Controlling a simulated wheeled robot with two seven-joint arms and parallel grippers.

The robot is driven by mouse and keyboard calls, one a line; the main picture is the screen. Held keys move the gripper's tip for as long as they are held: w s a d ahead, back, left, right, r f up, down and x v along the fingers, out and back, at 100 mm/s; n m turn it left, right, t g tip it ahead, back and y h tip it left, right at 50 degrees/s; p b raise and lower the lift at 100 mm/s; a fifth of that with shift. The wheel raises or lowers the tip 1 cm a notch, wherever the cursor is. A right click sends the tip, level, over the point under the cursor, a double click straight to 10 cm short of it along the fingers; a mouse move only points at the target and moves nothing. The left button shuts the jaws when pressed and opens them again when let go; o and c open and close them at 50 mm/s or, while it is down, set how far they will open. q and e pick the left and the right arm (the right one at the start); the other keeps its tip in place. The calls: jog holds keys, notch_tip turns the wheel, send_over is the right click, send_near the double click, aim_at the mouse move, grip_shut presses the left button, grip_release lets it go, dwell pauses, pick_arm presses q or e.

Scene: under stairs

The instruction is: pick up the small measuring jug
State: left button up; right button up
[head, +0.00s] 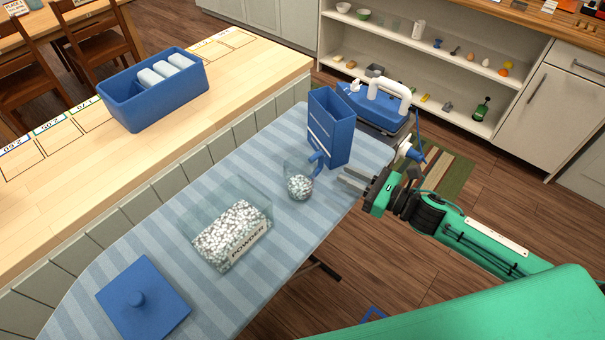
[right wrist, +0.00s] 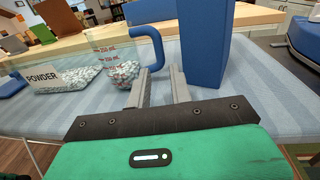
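The small measuring jug (head: 299,184) is clear with a blue handle and stands upright on the striped ironing board (head: 165,233), with whitish grains in its lower part. In the right wrist view the jug (right wrist: 122,68) shows red volume marks, and its blue handle (right wrist: 157,42) faces my gripper. My right gripper (head: 349,180) is at the board's right edge, to the right of the jug. Its fingers are parted and empty in the right wrist view (right wrist: 163,85), just short of the handle. My left gripper is in neither view.
A tall blue box (head: 331,128) stands close behind the jug. A clear container labelled POWDER (head: 232,235) and a blue lid (head: 143,299) lie to the left. A blue and white steam iron station (head: 376,103) sits at the board's far end. A blue bin (head: 153,92) stands on the wooden counter.

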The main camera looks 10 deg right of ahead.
aim_at(320, 168)
jog(key=shift+x, duration=1.15)
jog(key=shift+w+a+p, duration=0.45)
jog(key=p+x, duration=0.2)
jog(key=x, duration=0.2)
jog(key=shift+f, duration=0.1)
jog(key=shift+w+a+f, duration=0.15)
jog(key=shift+w+a, duration=0.2)
jog(key=shift+a, duration=0.05)
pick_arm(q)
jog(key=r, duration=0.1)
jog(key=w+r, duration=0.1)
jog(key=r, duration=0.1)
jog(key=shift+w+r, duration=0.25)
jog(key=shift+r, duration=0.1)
pick_arm(e)
jog(key=shift+c, duration=0.2)
grip_shut()
